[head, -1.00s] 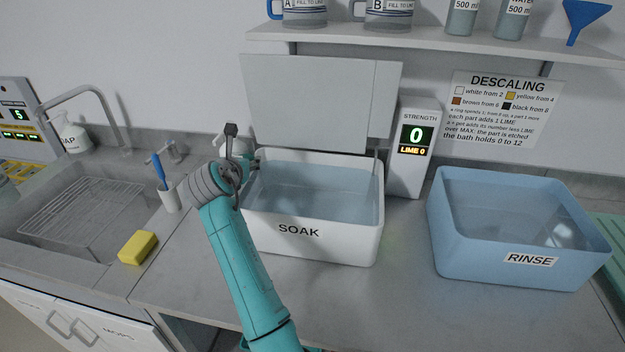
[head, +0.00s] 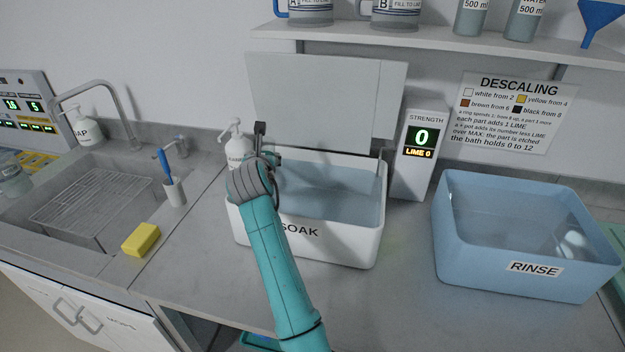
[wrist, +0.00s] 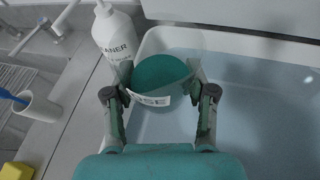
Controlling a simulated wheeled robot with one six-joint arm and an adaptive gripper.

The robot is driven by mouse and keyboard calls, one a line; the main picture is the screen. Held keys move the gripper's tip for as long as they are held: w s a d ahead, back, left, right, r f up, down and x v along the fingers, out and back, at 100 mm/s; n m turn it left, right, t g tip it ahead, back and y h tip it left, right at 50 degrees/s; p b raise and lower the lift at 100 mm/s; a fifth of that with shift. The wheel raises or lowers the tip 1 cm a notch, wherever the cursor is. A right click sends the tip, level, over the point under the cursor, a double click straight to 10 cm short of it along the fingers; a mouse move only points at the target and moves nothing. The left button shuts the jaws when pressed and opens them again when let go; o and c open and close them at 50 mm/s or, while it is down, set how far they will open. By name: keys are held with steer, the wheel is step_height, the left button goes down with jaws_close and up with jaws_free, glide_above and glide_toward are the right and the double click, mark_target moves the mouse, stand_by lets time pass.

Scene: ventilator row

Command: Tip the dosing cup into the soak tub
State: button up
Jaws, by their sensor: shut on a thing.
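The dosing cup (wrist: 165,72) shows in the wrist view as a clear cup with a green round area inside and a white label ending in "SE". My gripper (wrist: 160,103) is shut on it, one finger on each side. In the head view my gripper (head: 266,158) is over the left end of the soak tub (head: 345,246), and my wrist hides most of the cup there. The white soak tub holds clear bluish liquid, and its rim also shows in the wrist view (wrist: 270,45). Any liquid in the cup is hard to tell.
A white cleaner bottle (head: 236,148) stands close by at the tub's left. The strength display (head: 421,140) reads 0 and LIME 0. A blue rinse tub (head: 470,262) is at the right. A yellow sponge (head: 141,240) and a brush holder (head: 175,192) are at the left.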

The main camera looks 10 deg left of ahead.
steer(key=shift+s+d+f+m+t+y, duration=0.25)
steer(key=shift+d+f+m+t+y, duration=0.4)
steer(key=shift+d+m, duration=0.35)
steer(key=d+r+m+t, duration=0.1)
steer(key=d+r+m+t+y, duration=0.1)
steer(key=m, duration=0.1)
steer(key=shift+s+r, duration=0.1)
steer(key=shift+s, duration=0.2)
steer(key=shift+d+r+m+y, duration=0.2)
steer(key=shift+m+y, duration=0.15)
steer(key=shift+m, duration=0.15)
step_height(320, 180, up, 3)
steer(key=shift+a+f+m+t, duration=0.15)
steer(key=shift+m+t, duration=0.5)
steer(key=shift+m, duration=0.35)
steer(key=shift+r+m+t+p, duration=0.3)
steer(key=shift+m, duration=0.3)
